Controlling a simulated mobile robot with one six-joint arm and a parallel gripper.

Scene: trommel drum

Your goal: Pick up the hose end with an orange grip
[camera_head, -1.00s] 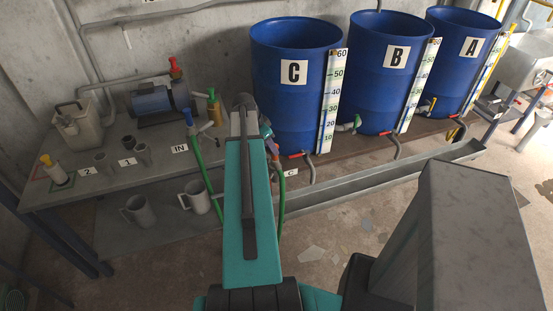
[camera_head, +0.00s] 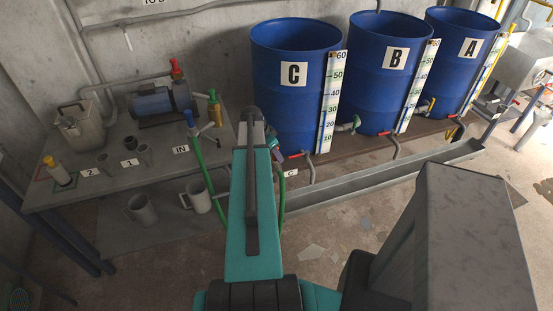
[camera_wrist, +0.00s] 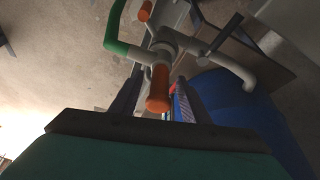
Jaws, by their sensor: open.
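In the wrist view, the hose end's orange grip (camera_wrist: 158,90) points toward me, with a pale grey fitting behind it and a green hose (camera_wrist: 118,47) curving off to the left. My gripper (camera_wrist: 160,86) is open, its dark fingers on either side of the grip in the picture. I cannot tell how deep the grip sits between them or whether they touch it. In the head view, my arm hides the hose end and my fingertips; the green hose (camera_head: 205,170) hangs from a blue-handled valve at the bench edge.
Blue drums C (camera_head: 290,110), B (camera_head: 375,100) and A (camera_head: 458,60) stand behind a grey trough (camera_head: 390,178). The bench (camera_head: 100,185) on the left carries a blue pump (camera_head: 153,102) and small cups. Two grey mugs stand below it. Open floor lies in front.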

